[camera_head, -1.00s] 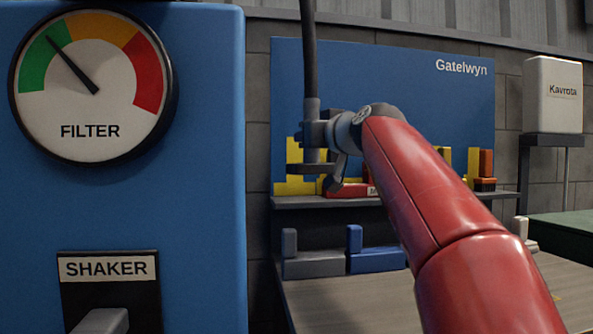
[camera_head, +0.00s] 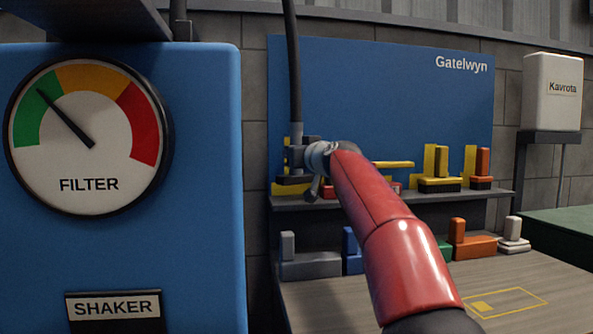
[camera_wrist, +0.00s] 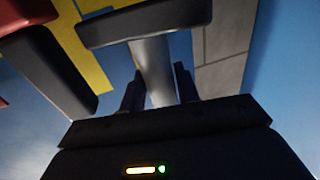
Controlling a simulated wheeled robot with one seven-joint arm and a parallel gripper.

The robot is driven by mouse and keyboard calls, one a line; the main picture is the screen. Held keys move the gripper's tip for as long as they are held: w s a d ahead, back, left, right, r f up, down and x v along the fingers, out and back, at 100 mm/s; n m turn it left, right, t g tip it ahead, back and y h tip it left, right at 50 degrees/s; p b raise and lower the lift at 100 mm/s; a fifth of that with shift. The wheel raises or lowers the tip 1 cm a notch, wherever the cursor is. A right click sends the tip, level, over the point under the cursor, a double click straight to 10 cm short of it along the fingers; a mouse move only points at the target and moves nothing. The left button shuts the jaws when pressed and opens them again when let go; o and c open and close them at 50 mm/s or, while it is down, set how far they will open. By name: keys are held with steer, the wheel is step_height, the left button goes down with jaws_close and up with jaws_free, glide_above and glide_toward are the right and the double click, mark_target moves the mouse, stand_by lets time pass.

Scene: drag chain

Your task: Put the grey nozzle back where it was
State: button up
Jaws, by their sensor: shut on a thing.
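My gripper (camera_head: 303,157) is shut on the upright grey tube of the grey nozzle (camera_head: 296,158), at the left end of the upper shelf (camera_head: 400,198). A dark hose (camera_head: 293,70) runs down to the tube's top. The nozzle's dark flat foot (camera_head: 294,180) is close above the shelf, in front of yellow shapes on the blue board (camera_head: 380,100); I cannot tell whether it touches. In the wrist view the pale grey tube (camera_wrist: 152,65) stands between both fingers (camera_wrist: 158,88), the dark foot (camera_wrist: 150,22) beyond.
A red nozzle (camera_head: 329,191) is close right of the held one, partly hidden by my arm. Yellow (camera_head: 440,183) and orange (camera_head: 482,165) nozzles stand farther right. Below are another grey nozzle (camera_head: 310,264), plus blue, green, orange and white ones. The blue FILTER cabinet (camera_head: 200,250) fills the left.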

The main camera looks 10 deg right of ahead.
mark_target(300, 170)
step_height(300, 170, down, 4)
steer(key=shift+r+b, duration=0.25)
steer(key=shift+b, duration=0.55)
steer(key=shift+w+f, duration=0.15)
steer(key=shift+f, duration=0.05)
steer(key=shift+f, duration=0.2)
steer(key=o, duration=1.1)
steer(key=shift+o, duration=0.2)
steer(key=shift+r, duration=0.15)
